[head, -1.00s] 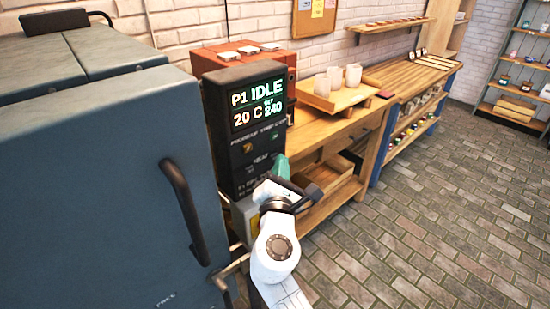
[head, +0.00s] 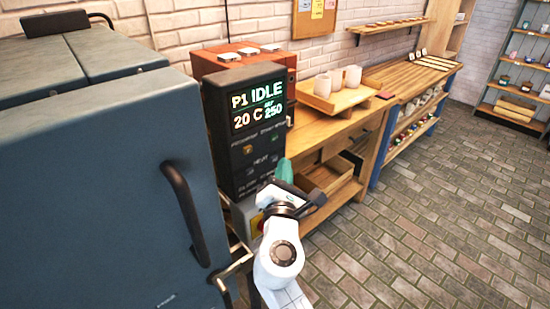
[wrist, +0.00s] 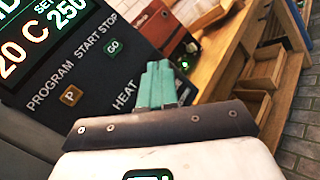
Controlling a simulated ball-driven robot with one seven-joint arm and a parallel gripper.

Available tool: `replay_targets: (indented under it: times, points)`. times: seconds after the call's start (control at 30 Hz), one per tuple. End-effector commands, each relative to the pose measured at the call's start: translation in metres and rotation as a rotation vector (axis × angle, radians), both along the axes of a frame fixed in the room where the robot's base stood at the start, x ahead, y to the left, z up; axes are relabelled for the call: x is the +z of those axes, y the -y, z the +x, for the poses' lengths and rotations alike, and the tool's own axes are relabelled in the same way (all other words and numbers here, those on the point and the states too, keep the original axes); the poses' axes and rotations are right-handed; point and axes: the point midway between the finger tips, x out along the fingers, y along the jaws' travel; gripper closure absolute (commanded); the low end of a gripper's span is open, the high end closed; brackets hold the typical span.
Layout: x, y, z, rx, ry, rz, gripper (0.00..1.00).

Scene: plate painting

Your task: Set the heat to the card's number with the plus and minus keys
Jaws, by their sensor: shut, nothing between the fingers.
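The dark control panel (head: 238,150) stands upright beside the kiln. Its display (head: 257,104) reads P1 IDLE, 20 C, SET 250. The wrist view shows the panel (wrist: 60,75) close up, with a P key (wrist: 70,95) under PROGRAM, a green GO key (wrist: 113,47) under START STOP, and the word HEAT. My gripper (head: 284,170) has green fingers and is in front of the panel's lower right. In the wrist view the shut fingers (wrist: 158,82) hide the area beside HEAT, so I cannot tell whether they touch a key. The card is not identifiable.
The blue-grey kiln (head: 100,190) with dark handles fills the left. A wooden bench (head: 345,125) with a tray (head: 325,100) of pale cups stands behind the panel. A red-brown box (head: 215,62) is behind it. The brick floor (head: 430,220) at right is clear.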

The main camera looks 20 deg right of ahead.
Motion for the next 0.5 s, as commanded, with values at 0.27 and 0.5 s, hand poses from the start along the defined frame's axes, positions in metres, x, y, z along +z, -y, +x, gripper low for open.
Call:
replay_targets:
  times: [0.27, 0.5]
  points:
    - [0.0, 0.001, -0.002, -0.001, 0.0, 0.0, 1.0]
    - [0.001, 0.005, -0.012, -0.001, -0.001, -0.001, 1.0]
